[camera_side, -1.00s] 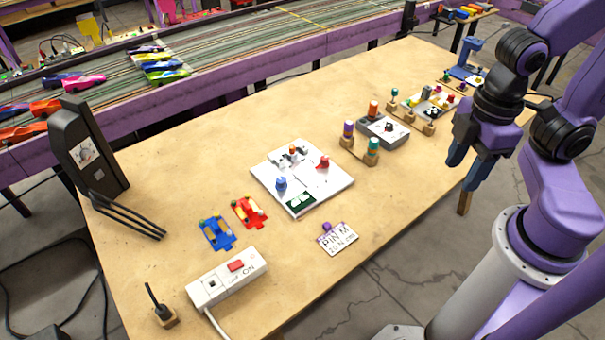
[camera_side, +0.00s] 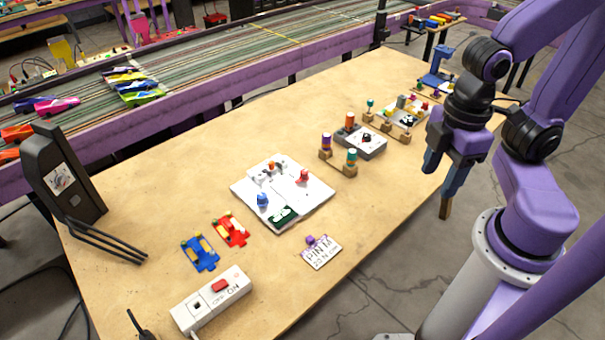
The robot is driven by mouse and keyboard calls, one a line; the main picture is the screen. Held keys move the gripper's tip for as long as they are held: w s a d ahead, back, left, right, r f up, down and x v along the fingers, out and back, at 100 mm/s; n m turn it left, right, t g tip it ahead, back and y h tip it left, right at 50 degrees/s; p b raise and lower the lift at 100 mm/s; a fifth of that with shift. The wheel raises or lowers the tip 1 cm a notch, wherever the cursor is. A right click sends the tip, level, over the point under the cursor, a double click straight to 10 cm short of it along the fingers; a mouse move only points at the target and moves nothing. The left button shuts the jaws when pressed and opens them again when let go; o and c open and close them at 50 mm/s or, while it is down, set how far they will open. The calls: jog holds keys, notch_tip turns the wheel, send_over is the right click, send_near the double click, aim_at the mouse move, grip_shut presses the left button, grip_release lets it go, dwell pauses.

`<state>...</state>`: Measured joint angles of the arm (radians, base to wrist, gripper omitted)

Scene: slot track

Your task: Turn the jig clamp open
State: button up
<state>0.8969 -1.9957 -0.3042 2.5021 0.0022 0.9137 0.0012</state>
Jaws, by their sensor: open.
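The jig appears to be the white plate (camera_side: 312,192) lying flat in the middle of the table. It carries a blue knob (camera_side: 263,200), a red knob (camera_side: 303,176), an orange-topped fitting (camera_side: 271,167) and a dark green panel (camera_side: 283,215). Which of these is the clamp, and how it is turned, is too small to tell. My gripper (camera_side: 440,172) is open and empty, pointing down at the table's right edge, well to the right of the plate and apart from everything.
A grey box (camera_side: 370,147) and a wooden block with colored pegs (camera_side: 338,168) stand between my gripper and the plate. A PIN M card (camera_side: 321,254), red and blue holders (camera_side: 230,230), a power strip (camera_side: 212,298) and a black stand (camera_side: 65,175) lie around it. Bare wood separates many items.

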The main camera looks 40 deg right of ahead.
jog(key=w+a+f+m+g+y, duration=0.15)
jog(key=w+a+m, duration=0.25)
jog(key=w+m, duration=0.65)
jog(key=m+t+y, duration=0.1)
jog(key=m+t, duration=0.4)
jog(key=m, duration=2.4)
send_over(305, 171)
jog(key=s+d, duration=0.5)
notch_tip(305, 171, down, 11)
jog(key=shift+g, duration=0.25)
jog(key=x, duration=1.6)
jog(key=shift+w+a+f, duration=0.1)
jog(key=shift+a+f, duration=0.1)
jog(key=shift+a, duration=0.2)
grip_shut()
